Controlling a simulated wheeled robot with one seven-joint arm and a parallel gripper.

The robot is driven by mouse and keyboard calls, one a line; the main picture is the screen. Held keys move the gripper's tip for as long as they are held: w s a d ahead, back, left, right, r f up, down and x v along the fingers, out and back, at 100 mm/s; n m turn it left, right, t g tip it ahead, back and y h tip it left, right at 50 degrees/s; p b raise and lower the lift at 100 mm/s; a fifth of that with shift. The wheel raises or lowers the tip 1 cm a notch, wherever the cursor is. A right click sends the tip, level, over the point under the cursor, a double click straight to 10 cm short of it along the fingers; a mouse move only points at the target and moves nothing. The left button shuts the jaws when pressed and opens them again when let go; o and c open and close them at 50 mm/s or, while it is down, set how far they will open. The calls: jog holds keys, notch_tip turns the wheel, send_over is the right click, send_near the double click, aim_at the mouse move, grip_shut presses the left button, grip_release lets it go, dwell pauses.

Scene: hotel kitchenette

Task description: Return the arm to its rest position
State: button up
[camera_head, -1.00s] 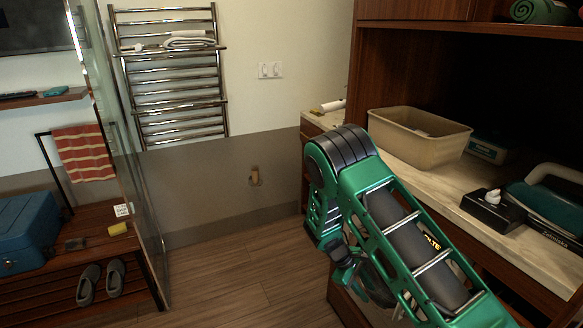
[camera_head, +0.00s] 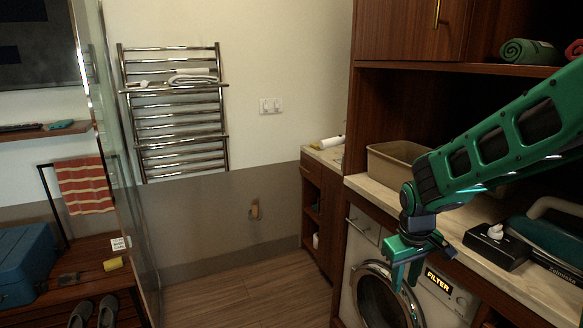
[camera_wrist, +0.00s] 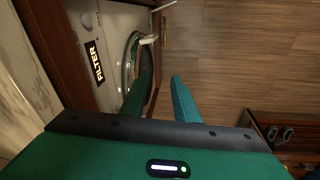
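My arm (camera_head: 490,150) enters from the right edge in the head view, raised over the counter, and bends down at the wrist. My gripper (camera_head: 404,279) hangs pointing down in front of the washing machine (camera_head: 438,300), just off the counter's front edge. In the wrist view both fingers of my gripper (camera_wrist: 163,78) show apart with nothing between them. The washer's lit FILTER panel (camera_wrist: 95,62) shows to their left. Whether the fingers touch the washer front cannot be told, but a gap seems to show.
The counter (camera_head: 540,283) holds a beige bin (camera_head: 385,160), a black tissue box (camera_head: 497,246) and a teal appliance (camera_head: 555,240). An upper shelf holds a rolled green towel (camera_head: 527,50). A glass partition (camera_head: 125,150) and a wooden bench (camera_head: 65,290) stand left. Middle floor (camera_head: 240,295) is clear.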

jog(key=s+d+r+m+t+y, duration=0.1)
jog(key=s+d+r+m+t, duration=0.15)
jog(key=s+r, duration=0.7)
jog(key=s+d+f+m+g, duration=0.1)
jog(key=s+d+m+g, duration=0.1)
jog(key=s+d, duration=0.3)
jog(key=s+d+m+g, duration=0.2)
jog(key=s+d+m, duration=0.3)
jog(key=s, duration=0.8)
jog(key=shift+d+f, duration=0.15)
jog(key=shift+f, duration=0.25)
